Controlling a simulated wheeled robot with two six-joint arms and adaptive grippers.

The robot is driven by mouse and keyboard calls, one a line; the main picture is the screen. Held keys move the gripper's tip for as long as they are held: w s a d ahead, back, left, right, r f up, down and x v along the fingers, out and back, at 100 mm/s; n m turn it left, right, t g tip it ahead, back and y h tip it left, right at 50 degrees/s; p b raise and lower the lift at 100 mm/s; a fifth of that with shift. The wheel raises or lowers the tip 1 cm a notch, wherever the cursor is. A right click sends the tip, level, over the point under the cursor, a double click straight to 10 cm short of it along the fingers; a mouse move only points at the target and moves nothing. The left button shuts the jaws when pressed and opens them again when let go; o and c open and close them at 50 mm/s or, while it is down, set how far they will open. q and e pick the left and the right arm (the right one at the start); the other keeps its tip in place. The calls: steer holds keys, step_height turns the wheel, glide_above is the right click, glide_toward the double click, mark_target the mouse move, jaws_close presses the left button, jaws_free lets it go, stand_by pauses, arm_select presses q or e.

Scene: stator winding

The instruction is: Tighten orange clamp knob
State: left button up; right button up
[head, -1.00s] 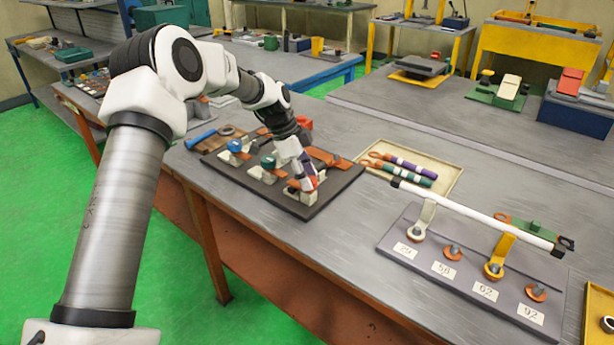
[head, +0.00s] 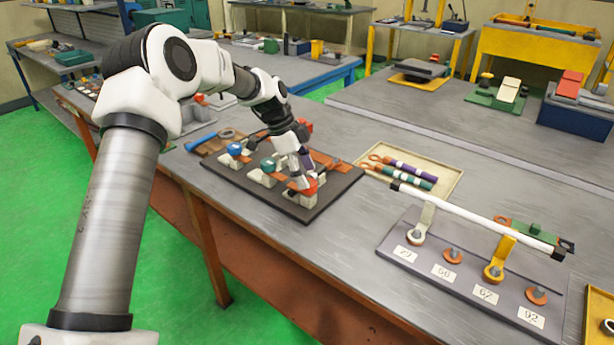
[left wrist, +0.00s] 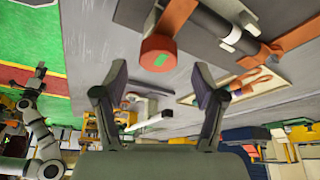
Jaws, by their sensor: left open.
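The orange clamp knob (head: 309,187) sits on the pale block at the near right end of the dark fixture board (head: 250,185). In the left wrist view the knob (left wrist: 158,60) is round with a green mark on its face. My left gripper (head: 302,183) reaches down over it. In the left wrist view my left gripper (left wrist: 160,88) is open, its fingers apart on either side of the knob's line and not touching it.
Blue (head: 235,149) and green (head: 268,163) knobs stand on the same board. A cream tray (head: 452,176) with striped rods lies to the right. A grey numbered board (head: 385,243) with a long white bar stands farther right. Bare table lies between them.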

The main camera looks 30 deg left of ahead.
arm_select(q)
steer(key=v, duration=1)
steer(key=shift+r, duration=0.3)
steer(key=shift+s, duration=0.1)
